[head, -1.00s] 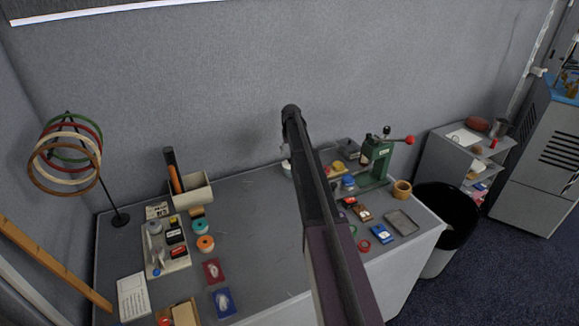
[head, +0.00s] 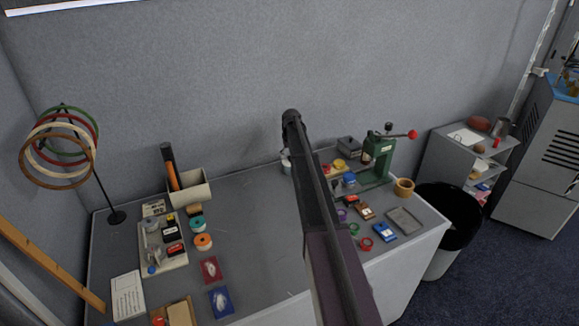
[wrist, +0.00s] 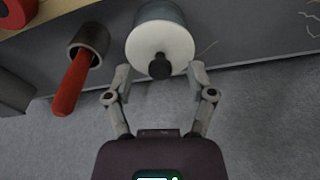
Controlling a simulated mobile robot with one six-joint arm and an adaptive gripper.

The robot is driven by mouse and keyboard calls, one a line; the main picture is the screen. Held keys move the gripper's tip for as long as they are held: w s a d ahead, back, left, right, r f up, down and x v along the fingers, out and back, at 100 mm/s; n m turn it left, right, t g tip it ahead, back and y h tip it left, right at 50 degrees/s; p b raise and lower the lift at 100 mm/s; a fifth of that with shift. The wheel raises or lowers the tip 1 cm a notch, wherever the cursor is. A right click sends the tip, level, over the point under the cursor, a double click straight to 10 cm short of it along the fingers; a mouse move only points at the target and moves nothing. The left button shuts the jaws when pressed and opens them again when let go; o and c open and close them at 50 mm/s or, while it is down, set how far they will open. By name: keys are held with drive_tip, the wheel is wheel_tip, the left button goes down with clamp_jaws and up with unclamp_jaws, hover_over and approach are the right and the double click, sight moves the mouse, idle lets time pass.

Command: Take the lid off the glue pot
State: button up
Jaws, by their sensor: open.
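The glue pot (wrist: 160,10) is seen from above in the wrist view, a grey-blue round body at the top of the picture. Its white round lid (wrist: 142,48) is on it, with a black knob (wrist: 160,66) in the middle. My gripper (wrist: 160,72) is open, one finger at each side of the lid's near edge, the knob between them. I cannot tell whether the fingers touch the lid. In the head view, my arm hides most of this spot; only a small whitish part shows beside it.
In the wrist view, a red handle (wrist: 72,85) sticks out of a round grey holder (wrist: 90,38), left of the pot. In the head view, a green press (head: 378,160) stands right of my arm. The wall rises behind.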

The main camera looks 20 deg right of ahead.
drive_tip(key=shift+f+b, duration=0.3)
drive_tip(key=shift+f, duration=0.2)
drive_tip(key=shift+a, duration=0.1)
drive_tip(key=c, duration=1)
